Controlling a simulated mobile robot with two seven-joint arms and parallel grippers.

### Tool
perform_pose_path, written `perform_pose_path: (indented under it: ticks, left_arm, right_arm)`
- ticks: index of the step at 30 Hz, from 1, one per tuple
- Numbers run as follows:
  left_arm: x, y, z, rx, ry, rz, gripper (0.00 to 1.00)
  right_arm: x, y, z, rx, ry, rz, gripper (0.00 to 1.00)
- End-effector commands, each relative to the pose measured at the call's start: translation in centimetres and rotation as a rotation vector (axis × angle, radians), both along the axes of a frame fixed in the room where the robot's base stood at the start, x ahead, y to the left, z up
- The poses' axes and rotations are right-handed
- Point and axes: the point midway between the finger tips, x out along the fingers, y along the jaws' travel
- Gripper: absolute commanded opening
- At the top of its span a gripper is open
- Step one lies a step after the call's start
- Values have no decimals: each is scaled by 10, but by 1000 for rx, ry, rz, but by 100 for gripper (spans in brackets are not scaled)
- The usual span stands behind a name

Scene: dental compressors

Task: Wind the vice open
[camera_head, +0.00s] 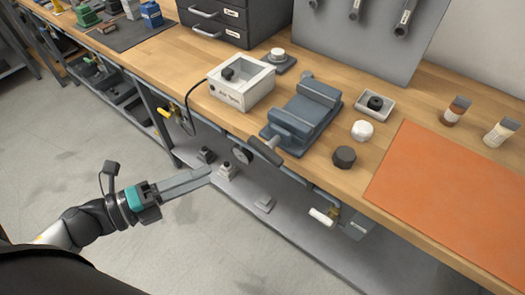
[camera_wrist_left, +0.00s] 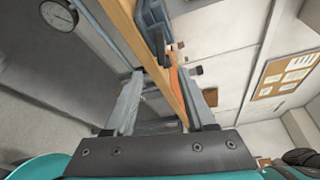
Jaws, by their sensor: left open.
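The blue-grey vice (camera_head: 308,108) stands on the wooden workbench near its front edge. Its screw and dark handle bar (camera_head: 265,151) stick out past the front edge. In the left wrist view the vice (camera_wrist_left: 152,18) shows at the top, beyond the fingers. My left gripper (camera_head: 207,173) is in front of the bench, to the left of the handle and apart from it. Its fingers are open and empty; they also show in the left wrist view (camera_wrist_left: 162,106). My right gripper is not in view.
A white box (camera_head: 241,90) stands left of the vice. A dark knob (camera_head: 344,157), white lump (camera_head: 362,130) and orange mat (camera_head: 455,195) lie to its right. A lower shelf (camera_head: 265,205) with small parts runs below. The floor in front is clear.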

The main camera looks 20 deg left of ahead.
Motion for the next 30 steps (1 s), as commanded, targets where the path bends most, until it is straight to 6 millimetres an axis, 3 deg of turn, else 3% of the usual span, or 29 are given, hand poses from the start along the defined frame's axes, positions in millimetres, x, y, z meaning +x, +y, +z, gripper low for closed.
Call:
perform_pose_path:
  ticks: [30]
  left_arm:
    - [100, -89, -13, -8, 2, 0, 55]
  right_arm:
    - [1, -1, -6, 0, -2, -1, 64]
